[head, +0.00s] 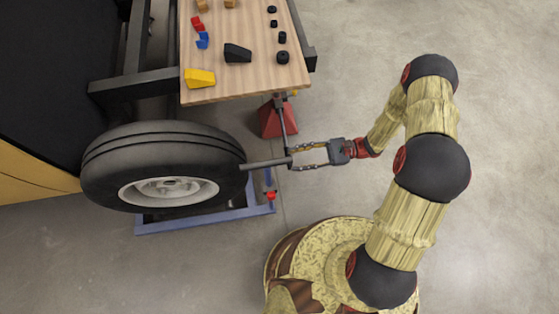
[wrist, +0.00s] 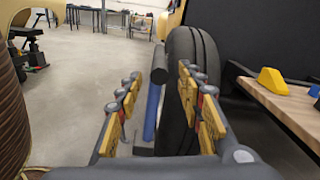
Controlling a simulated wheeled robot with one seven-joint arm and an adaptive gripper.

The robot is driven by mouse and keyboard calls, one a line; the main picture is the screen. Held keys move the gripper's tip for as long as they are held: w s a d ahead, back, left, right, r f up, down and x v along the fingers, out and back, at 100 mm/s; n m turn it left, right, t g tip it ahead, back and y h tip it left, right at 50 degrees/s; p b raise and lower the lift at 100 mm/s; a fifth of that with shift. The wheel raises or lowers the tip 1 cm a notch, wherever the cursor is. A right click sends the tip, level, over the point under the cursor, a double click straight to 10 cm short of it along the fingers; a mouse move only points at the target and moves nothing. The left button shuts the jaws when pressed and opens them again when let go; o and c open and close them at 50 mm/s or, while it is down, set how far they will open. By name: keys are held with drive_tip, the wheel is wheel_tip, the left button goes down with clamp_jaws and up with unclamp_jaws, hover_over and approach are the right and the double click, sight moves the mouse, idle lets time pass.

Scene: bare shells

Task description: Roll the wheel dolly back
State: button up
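The wheel (head: 165,137), a black tyre with a grey rim, sits on a low blue dolly (head: 180,226) at the left in the head view. A dark grey bar (head: 265,163) reaches right from beside the tyre. My gripper (head: 291,156) is open, with its fingertips near the bar's right end. In the wrist view, the tyre (wrist: 184,95) stands behind the right finger. The bar (wrist: 158,72) and a blue dolly part (wrist: 152,110) show between my parted fingers (wrist: 160,82). I cannot tell whether the fingers touch the bar. Part of the dolly is hidden under the tyre.
A wooden table (head: 265,78) with a yellow wedge (head: 199,78) and several small blocks stands behind the wheel. A red jack stand (head: 271,121) is near the gripper. A large dark body (head: 50,100) fills the left. The floor right of my arm is clear.

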sight(279, 162)
drive_tip(key=b+x, duration=0.1)
drive_tip(key=x, duration=0.5)
drive_tip(key=shift+s+a, duration=0.15)
drive_tip(key=shift+a, duration=0.15)
drive_tip(key=shift+c, duration=0.8)
drive_tip(key=c, duration=0.7)
clamp_jaws()
